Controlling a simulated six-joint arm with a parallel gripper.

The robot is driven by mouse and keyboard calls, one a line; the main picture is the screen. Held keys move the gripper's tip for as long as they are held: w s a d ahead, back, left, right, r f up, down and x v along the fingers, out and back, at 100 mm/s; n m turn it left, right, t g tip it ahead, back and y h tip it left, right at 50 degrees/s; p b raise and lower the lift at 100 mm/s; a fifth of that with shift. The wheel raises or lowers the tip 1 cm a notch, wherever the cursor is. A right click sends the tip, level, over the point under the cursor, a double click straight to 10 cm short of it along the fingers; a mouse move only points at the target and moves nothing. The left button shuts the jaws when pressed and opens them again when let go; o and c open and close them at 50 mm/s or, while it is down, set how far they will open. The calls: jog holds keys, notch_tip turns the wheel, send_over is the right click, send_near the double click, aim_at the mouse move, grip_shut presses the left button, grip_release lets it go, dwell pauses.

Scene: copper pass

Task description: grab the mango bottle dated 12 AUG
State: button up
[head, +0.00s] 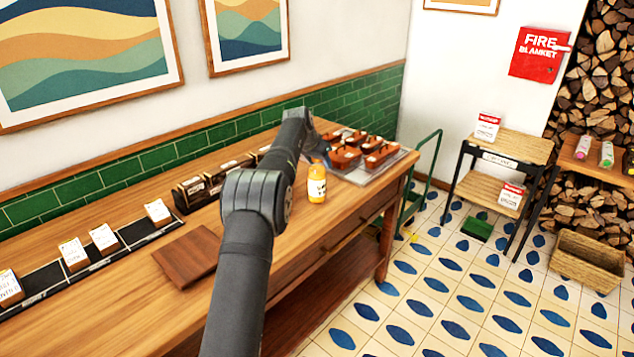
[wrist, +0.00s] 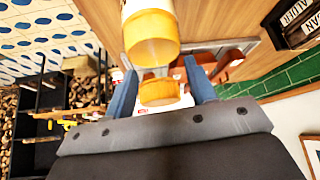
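A bottle with orange contents, a pale label and an orange cap (head: 317,185) stands upright on the wooden counter, near its front edge. Its label date is too small to read. In the wrist view the same bottle (wrist: 151,38) shows large, with its cap between my two blue fingers. My gripper (wrist: 160,68) is open around the cap and neck, with a visible gap on each side. In the head view my gripper is small and partly hidden by my arm, just above the bottle.
A tray with several brown loaf-like items (head: 348,160) lies behind the bottle. Dark boxes (head: 197,190) stand along the wall side. A wooden board (head: 188,256) and a dark strip with small cards (head: 103,238) lie at left. Counter around the bottle's left is bare.

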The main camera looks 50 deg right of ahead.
grip_shut()
